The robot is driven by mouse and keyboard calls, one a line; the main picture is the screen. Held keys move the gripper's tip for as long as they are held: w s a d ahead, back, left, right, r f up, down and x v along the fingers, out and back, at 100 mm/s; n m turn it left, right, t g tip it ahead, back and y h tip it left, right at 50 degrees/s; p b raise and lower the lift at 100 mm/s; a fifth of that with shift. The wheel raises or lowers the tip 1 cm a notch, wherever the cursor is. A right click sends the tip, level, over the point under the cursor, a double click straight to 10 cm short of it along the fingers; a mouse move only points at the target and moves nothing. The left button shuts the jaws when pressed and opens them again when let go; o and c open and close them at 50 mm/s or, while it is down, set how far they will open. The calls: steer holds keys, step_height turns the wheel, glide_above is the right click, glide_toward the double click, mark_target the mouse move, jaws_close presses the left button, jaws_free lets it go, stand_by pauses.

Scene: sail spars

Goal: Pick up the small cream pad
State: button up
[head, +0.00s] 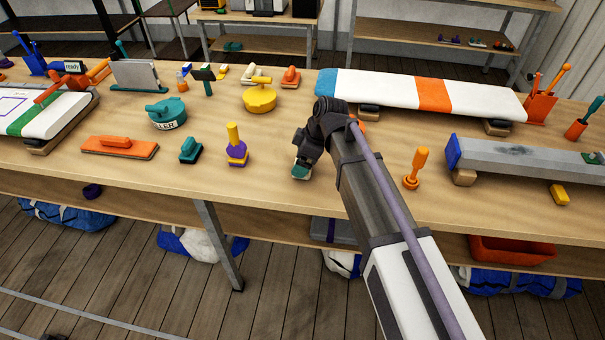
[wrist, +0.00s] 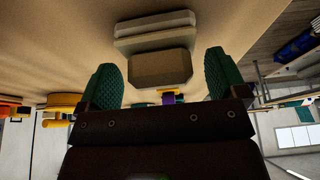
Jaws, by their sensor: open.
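The small cream pad (wrist: 155,28) lies on the wooden bench in the wrist view, with a blocky handle (wrist: 160,68) facing my gripper. It looks greyish tan in shadow. My gripper (wrist: 161,80) has two green ribbed fingers, set wide apart. The fingertips are to either side of the handle, with a gap showing on both sides. Nothing is held. In the head view my gripper (head: 302,167) is low over the front part of the bench, and the arm and gripper hide most or all of the pad there.
A yellow-and-purple tool (head: 236,150) and a teal handled block (head: 190,150) stand left of my gripper. An orange-handled tool (head: 416,165) stands to the right. A yellow round tool (head: 260,98) and a striped white board (head: 400,90) lie behind. Bare bench lies around my gripper.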

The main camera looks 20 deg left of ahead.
steer(key=shift+d+r, duration=0.1)
steer(key=shift+r, duration=0.05)
steer(key=shift+c, duration=0.3)
steer(key=c, duration=1)
steer(key=shift+o, duration=0.2)
step_height(320, 180, up, 10)
steer(key=p, duration=1)
steer(key=shift+r+p, duration=0.15)
steer(key=shift+p, duration=0.15)
steer(key=shift+f, duration=0.2)
